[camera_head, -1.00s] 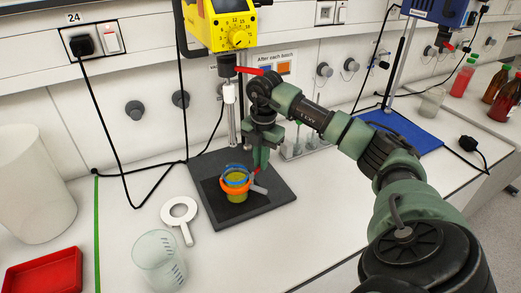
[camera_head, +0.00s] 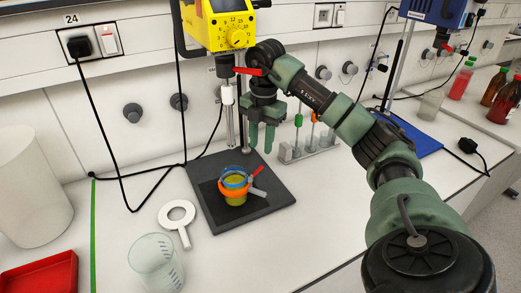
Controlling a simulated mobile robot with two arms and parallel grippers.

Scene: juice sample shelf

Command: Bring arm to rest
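My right gripper (camera_head: 261,149) hangs in the upper middle, its two green fingers pointing down with a gap between them. It is open and empty, above and behind a yellow-green cup (camera_head: 236,199). The cup stands on the dark stirrer plate (camera_head: 272,203) with a blue ring (camera_head: 236,176) at its top and an orange collar (camera_head: 235,189) around it. A red-tipped lever (camera_head: 251,170) and a grey handle (camera_head: 259,192) stick out at the collar's right. The gripper is apart from all of these. My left gripper is not in view.
The yellow stirrer head (camera_head: 215,25) and its shaft stand beside the gripper. A rack (camera_head: 300,150) with upright tools is behind. The front right bench is clear.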

